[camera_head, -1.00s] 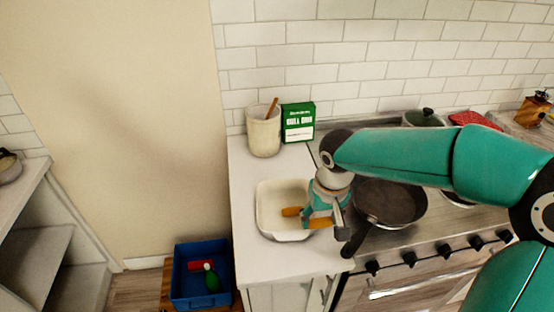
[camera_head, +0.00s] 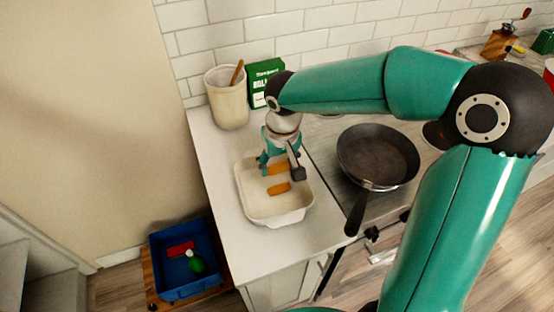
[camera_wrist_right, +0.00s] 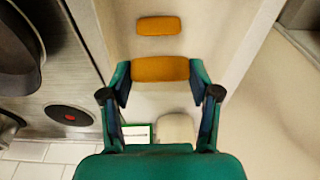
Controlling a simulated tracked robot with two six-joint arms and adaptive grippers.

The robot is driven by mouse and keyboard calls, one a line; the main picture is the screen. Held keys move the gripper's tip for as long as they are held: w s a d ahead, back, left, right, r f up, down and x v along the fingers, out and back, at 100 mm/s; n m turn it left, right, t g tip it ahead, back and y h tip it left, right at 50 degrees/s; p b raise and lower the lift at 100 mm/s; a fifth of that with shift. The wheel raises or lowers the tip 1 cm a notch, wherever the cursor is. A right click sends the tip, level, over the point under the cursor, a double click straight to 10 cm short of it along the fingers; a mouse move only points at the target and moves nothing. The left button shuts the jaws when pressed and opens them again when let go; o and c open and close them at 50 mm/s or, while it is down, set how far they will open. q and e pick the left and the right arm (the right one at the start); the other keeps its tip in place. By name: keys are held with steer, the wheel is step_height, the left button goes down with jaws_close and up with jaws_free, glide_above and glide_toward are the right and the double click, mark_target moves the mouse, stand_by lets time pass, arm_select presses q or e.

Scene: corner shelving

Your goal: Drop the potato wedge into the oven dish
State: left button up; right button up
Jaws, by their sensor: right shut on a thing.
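The oven dish (camera_head: 254,197) is a white, rounded rectangular tray on the counter. One orange potato wedge (camera_head: 279,188) lies on its floor; it also shows in the wrist view (camera_wrist_right: 159,26). My right gripper (camera_head: 279,170) is over the back part of the dish, pointing down. It is shut on a second orange potato wedge (camera_wrist_right: 160,69), held crosswise between both fingers; this wedge also shows in the head view (camera_head: 277,169). The gap between the held wedge and the dish floor is hard to judge. My left gripper is not in view.
A dark frying pan (camera_head: 378,155) stands on the stove right of the dish, its handle toward the front. A cream crock (camera_head: 227,100) and a green box (camera_head: 262,72) stand behind the dish. A blue crate (camera_head: 183,293) is on the floor at left.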

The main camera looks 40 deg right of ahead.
steer(key=shift+f+b, duration=0.7)
steer(key=shift+f, duration=0.75)
steer(key=o, duration=0.9)
steer(key=shift+o, duration=0.2)
step_height(320, 180, up, 12)
steer(key=s, duration=0.1)
steer(key=shift+s+a, duration=0.2)
steer(key=shift+s, duration=0.2)
steer(key=shift+f, duration=0.1)
